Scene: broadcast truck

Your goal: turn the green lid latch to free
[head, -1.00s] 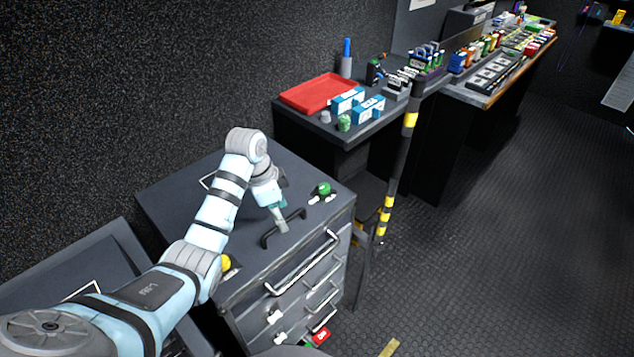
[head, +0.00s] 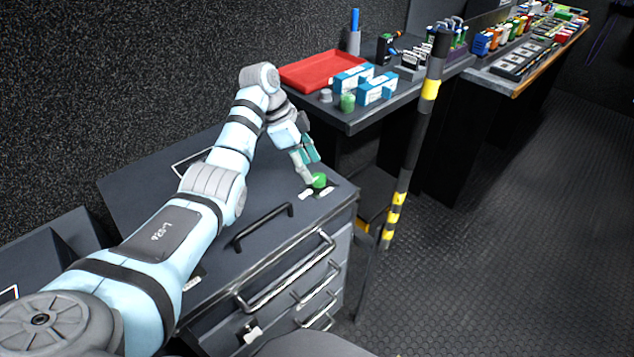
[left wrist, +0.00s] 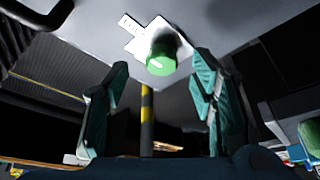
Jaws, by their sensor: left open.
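The green lid latch (head: 320,181) is a round knob on the top of the dark grey drawer cabinet (head: 225,215), near its right corner. Pale label plates lie beside it. In the left wrist view the green latch (left wrist: 162,55) shows a pale mark on its face and lies ahead, between the line of the two fingers. My left gripper (head: 310,168) is open, with its teal fingers just above and behind the latch in the head view. In the left wrist view the open fingers (left wrist: 160,95) are apart with nothing between them. I cannot tell whether a finger touches the latch. My right gripper is not in view.
A black handle (head: 263,226) stands on the cabinet top in front of the latch. A black and yellow striped post (head: 410,150) rises at right. A side table behind holds a red tray (head: 322,71), blue boxes (head: 377,88) and a green cylinder (head: 347,103).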

